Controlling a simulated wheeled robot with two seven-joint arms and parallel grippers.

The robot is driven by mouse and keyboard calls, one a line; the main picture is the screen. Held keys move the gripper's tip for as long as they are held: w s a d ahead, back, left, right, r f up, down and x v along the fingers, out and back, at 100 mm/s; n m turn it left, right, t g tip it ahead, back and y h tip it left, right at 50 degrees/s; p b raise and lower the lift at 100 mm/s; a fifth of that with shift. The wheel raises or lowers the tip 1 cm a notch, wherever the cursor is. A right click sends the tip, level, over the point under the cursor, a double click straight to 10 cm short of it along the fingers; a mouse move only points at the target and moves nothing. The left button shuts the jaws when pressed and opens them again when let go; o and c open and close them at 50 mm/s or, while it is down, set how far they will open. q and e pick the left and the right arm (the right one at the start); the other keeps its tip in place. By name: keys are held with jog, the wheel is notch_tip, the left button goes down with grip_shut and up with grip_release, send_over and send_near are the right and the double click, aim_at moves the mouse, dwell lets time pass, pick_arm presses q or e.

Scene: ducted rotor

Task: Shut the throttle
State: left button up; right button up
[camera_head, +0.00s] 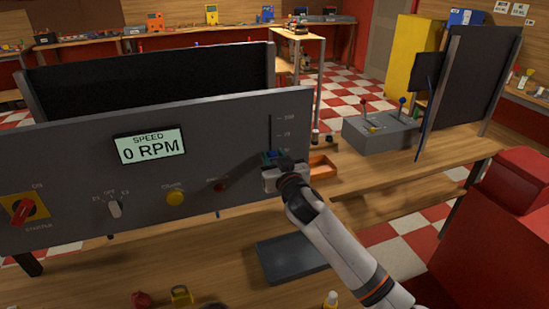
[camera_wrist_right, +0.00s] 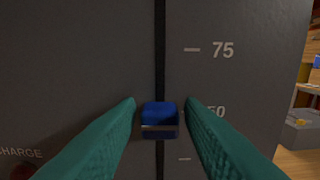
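The throttle is a blue slider knob (camera_wrist_right: 159,118) on a dark vertical slot in the grey control panel (camera_head: 70,150). In the right wrist view the knob sits near the 50 mark, below the 75 mark. My right gripper (camera_wrist_right: 160,108) has its two teal fingers on either side of the knob, with a narrow gap showing on each side. In the head view my right gripper (camera_head: 284,172) is at the panel's right end and covers most of the knob. My left gripper is out of view.
The panel's display (camera_head: 150,146) reads 0 RPM. A red-and-yellow rotary switch (camera_head: 24,209), a small selector (camera_head: 114,208) and a yellow button (camera_head: 175,198) are on the panel. An orange tray (camera_head: 323,167) and a grey lever box (camera_head: 380,132) stand to the right.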

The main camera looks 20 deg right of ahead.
grip_shut()
notch_tip(320, 180, down, 11)
jog(key=b, duration=0.7)
jog(key=shift+r, duration=0.2)
jog(key=shift+o, duration=0.7)
grip_release()
jog(key=shift+f, duration=0.1)
jog(key=shift+o, duration=0.9)
